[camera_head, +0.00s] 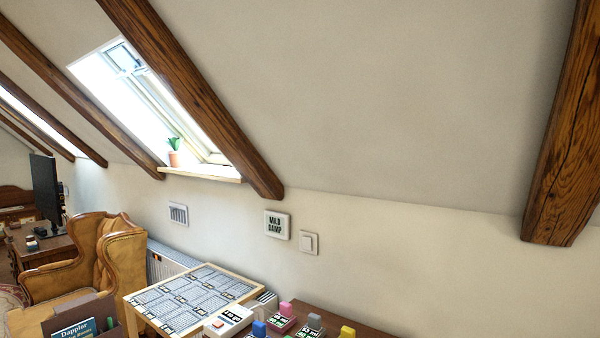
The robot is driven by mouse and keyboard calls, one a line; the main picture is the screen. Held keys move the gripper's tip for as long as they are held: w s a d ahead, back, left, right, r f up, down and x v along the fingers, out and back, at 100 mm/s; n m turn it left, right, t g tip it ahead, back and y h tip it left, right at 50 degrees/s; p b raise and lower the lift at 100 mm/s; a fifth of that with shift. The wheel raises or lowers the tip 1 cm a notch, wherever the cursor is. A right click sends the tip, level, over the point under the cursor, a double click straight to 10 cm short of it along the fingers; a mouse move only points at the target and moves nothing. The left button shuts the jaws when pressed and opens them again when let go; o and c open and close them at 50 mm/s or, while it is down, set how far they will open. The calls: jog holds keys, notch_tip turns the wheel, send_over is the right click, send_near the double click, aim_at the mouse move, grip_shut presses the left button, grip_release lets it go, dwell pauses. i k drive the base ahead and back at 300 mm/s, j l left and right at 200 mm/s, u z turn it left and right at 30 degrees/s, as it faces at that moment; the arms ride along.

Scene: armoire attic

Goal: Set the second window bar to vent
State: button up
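Two roof windows show in the head view. The nearer one (150,100) is set in the sloped ceiling between two beams, at upper left. A small fitting, possibly its bar (125,62), shows near its top; glare and distance keep me from telling its setting. The farther window (45,118) is a bright strip at the left edge, mostly cut off, and no bar can be made out on it. I cannot tell which window is the second one. My gripper is not in view.
A potted plant (174,152) stands on the near sill (205,174). Below are a leather armchair (85,255), a radiator (165,264), a table with a grid sheet (190,298), and several small coloured items at bottom. A sign reading "MILD DAMP" (277,225) and a switch (309,243) are on the wall.

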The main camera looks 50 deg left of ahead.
aim_at(120, 55)
jog(key=u, duration=2.8)
jog(key=i+j, duration=0.2)
jog(key=i, duration=0.3)
jog(key=i+j, duration=0.2)
jog(key=i, duration=0.25)
jog(key=i+j, duration=0.2)
jog(key=i, duration=0.3)
